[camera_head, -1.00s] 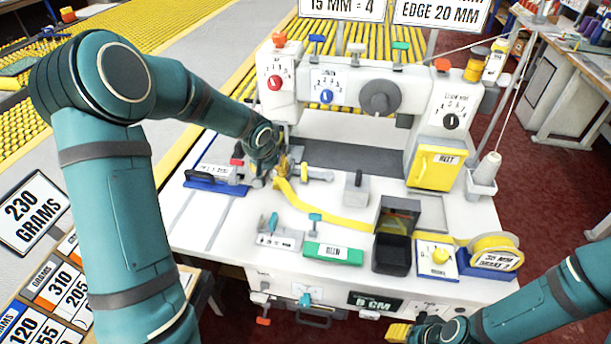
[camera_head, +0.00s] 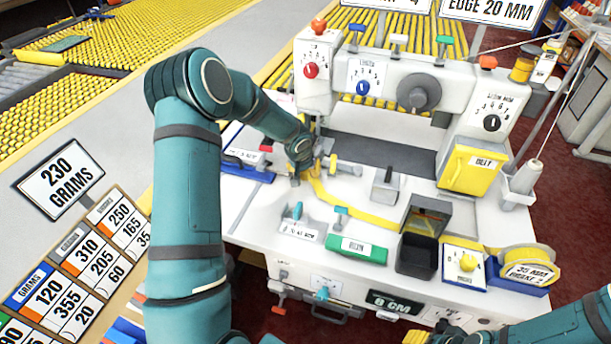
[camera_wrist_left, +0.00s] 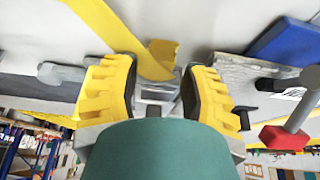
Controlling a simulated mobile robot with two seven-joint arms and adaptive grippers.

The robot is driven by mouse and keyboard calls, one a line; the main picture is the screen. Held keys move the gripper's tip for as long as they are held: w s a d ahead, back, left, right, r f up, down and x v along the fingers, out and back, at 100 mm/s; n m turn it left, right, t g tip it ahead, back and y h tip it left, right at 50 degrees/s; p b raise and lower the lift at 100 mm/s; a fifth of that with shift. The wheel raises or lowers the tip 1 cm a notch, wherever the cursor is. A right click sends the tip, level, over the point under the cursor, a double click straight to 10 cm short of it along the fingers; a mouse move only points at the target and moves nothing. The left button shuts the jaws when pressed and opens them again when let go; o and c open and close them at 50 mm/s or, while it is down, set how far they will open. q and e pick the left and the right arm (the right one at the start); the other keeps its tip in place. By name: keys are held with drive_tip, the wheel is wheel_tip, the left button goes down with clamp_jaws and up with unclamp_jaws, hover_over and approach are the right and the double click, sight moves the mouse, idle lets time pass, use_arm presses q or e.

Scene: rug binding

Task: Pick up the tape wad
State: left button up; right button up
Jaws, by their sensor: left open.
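A small crumpled yellow-brown piece, which looks like the tape wad (camera_wrist_left: 164,52), lies on the white machine top in the left wrist view. It is beside the end of the yellow tape strip (camera_wrist_left: 108,32), touching or very close to it. My left gripper (camera_wrist_left: 158,88) is open, with the wad just beyond and between its two yellow fingertips. In the head view my left gripper (camera_head: 306,170) is low at the left end of the tape, and I cannot pick out the wad there. My right gripper (camera_head: 420,337) is partly cut off at the bottom edge; its jaw state is unclear.
A black bin (camera_head: 416,254), a green block (camera_head: 357,250) and a tape roll (camera_head: 528,266) stand along the machine's front. A blue-based tool (camera_head: 246,168) lies left of my left gripper. The dial housing (camera_head: 400,88) rises behind.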

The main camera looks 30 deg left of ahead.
use_arm(q)
drive_tip(key=x, duration=0.2)
drive_tip(key=shift+w+f, duration=0.15)
drive_tip(key=shift+f, duration=0.1)
drive_tip(key=c, duration=0.5)
drive_tip(key=shift+r, duration=0.15)
